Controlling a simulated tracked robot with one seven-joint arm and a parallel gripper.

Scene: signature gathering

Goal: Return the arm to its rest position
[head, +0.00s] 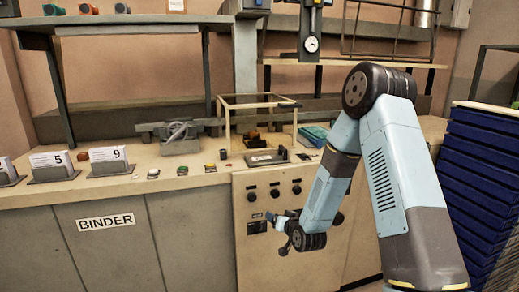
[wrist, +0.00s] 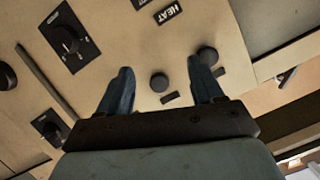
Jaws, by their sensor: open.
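My arm shows in the head view as light blue and dark grey links on the right, bent at a high elbow. Its forearm reaches down in front of the machine's control panel (head: 272,222). My gripper (head: 268,217) is at the low end, left of the wrist joint. In the wrist view my gripper (wrist: 162,80) shows two dark blue fingers spread apart with nothing between them. Past the fingers is the beige panel (wrist: 120,30) with black knobs. I cannot tell the exact gap between fingertips and panel.
A counter (head: 130,180) with a BINDER label (head: 104,221) runs along the left. Numbered card holders (head: 110,160) stand on it. A clear-sided frame (head: 262,115) stands above the panel. A stack of blue trays (head: 485,165) is close at right. Shelves hang above the counter.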

